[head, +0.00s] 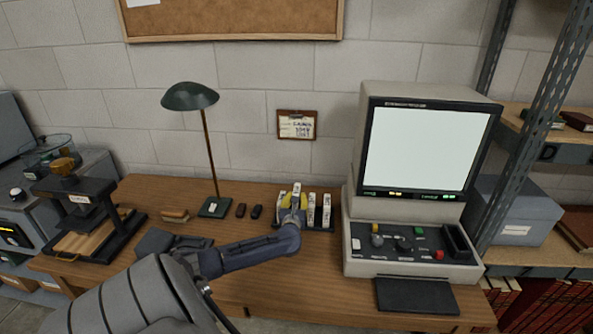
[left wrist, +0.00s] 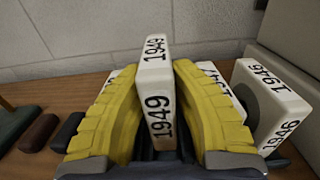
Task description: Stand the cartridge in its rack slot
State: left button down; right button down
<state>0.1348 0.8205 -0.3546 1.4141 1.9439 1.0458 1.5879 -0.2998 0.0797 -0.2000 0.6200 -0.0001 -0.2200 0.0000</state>
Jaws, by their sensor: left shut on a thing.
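A white cartridge (left wrist: 154,95) marked 1949 stands upright between the yellow fingers of my left gripper (left wrist: 155,115), which is shut on it. In the head view the cartridge (head: 296,189) shows above my left gripper (head: 293,214), over the left part of the dark rack (head: 321,230). Its top is higher than the neighbouring cartridges. Its lower end is hidden, so I cannot tell whether it is in a slot. My right gripper is in neither view.
Other white cartridges stand in the rack, one marked 1946 (left wrist: 268,100) right of the gripper. Left of the rack are two small dark objects (head: 248,211) and a green lamp (head: 213,207). A microfilm-type reader (head: 412,232) stands close on the right.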

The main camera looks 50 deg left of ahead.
pick_arm(q)
jog(key=shift+f, duration=2)
jog(key=shift+f, duration=0.15)
jog(key=c, duration=1.3)
grip_release()
jog(key=v, duration=1.2)
